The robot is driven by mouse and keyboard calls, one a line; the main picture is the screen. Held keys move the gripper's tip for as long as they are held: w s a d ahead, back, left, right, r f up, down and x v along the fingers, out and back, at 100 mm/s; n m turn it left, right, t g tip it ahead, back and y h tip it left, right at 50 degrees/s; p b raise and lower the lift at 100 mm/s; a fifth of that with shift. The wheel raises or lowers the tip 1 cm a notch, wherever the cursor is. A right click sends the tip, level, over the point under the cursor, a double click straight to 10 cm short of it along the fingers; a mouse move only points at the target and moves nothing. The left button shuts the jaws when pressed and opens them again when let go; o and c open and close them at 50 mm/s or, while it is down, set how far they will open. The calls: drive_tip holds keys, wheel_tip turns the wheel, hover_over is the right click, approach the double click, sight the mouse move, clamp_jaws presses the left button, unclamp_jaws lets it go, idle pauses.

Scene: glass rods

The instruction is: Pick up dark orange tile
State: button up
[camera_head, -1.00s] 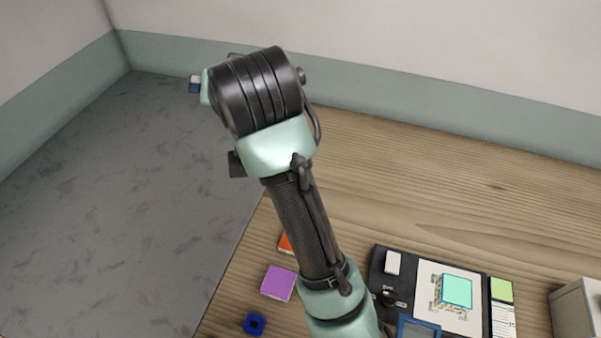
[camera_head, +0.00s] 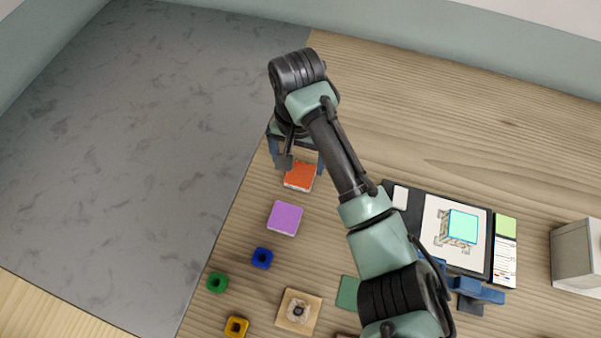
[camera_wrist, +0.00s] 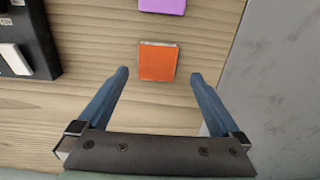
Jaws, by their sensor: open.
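The dark orange tile (camera_head: 300,176) lies flat on the wooden table near its left edge, just above the purple tile in the head view. In the wrist view the tile (camera_wrist: 158,63) lies just beyond the fingertips, roughly centred between them. My gripper (camera_wrist: 159,74) is open and empty, with its two blue fingers on either side of the line to the tile. In the head view my gripper (camera_head: 297,162) is by the tile's upper side, partly hidden by my arm.
A purple tile (camera_head: 285,218) lies close to the orange one. Blue (camera_head: 262,258), green (camera_head: 217,282) and yellow (camera_head: 236,327) small blocks lie lower down. A dark tray (camera_head: 400,222) stands at right. The grey area (camera_head: 130,150) lies left of the table edge.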

sight(300, 174)
drive_tip(key=f, duration=0.5)
drive_tip(key=shift+d, duration=0.25)
drive_tip(key=c, duration=1.5)
